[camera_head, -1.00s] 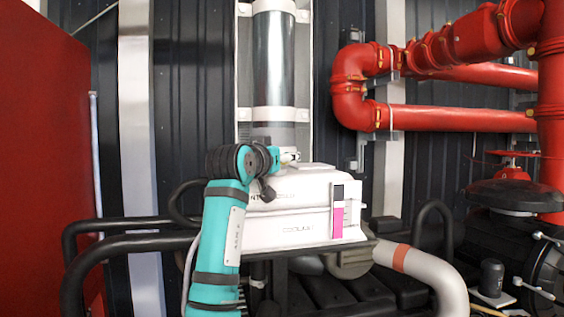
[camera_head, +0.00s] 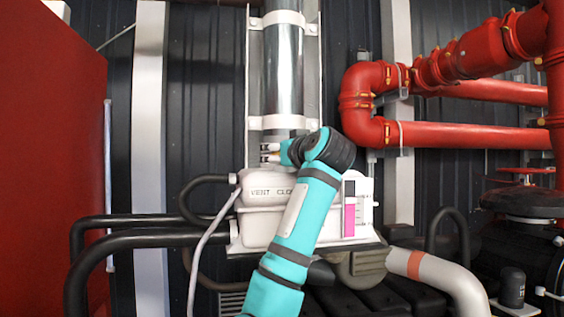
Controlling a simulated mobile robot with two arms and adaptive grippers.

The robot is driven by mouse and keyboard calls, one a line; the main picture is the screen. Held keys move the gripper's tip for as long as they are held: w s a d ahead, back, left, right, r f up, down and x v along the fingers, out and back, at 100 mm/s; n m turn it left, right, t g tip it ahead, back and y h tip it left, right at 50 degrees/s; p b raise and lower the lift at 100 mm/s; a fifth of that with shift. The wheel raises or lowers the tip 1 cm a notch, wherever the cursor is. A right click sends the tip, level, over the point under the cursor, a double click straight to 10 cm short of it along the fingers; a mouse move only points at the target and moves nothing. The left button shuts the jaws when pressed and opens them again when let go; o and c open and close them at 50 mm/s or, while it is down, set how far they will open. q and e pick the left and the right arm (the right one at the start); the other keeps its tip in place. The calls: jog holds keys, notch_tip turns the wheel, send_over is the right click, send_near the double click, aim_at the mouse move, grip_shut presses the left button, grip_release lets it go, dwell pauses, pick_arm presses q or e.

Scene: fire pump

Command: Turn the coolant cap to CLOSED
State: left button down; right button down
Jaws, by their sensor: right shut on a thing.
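The white coolant tank (camera_head: 262,222) stands in the middle of the head view, in front of a vertical metal pipe. Lettering on its upper front reads "VENT" and "CLO", the rest covered by my arm. My right gripper (camera_head: 268,152) is just above the tank top, its fingers pointing left, the wrist to the right. It is shut on the coolant cap, which is mostly hidden by the fingers and wrist, so its pointer cannot be read. My left gripper is not in view.
A black hose (camera_head: 190,190) and a thin grey hose (camera_head: 202,250) run at the tank's left. Red pipes (camera_head: 440,134) are at the right. A red panel (camera_head: 50,170) fills the left side.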

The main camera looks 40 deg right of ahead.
jog(key=shift+a+f+n+y, duration=0.1)
jog(key=shift+n+y, duration=0.3)
jog(key=shift+y, duration=0.2)
jog(key=shift+a, duration=0.1)
jog(key=c, duration=0.6)
grip_release()
jog(key=shift+o, duration=0.2)
jog(key=shift+s, duration=0.15)
jog(key=v, duration=1.1)
jog(key=shift+s, duration=0.3)
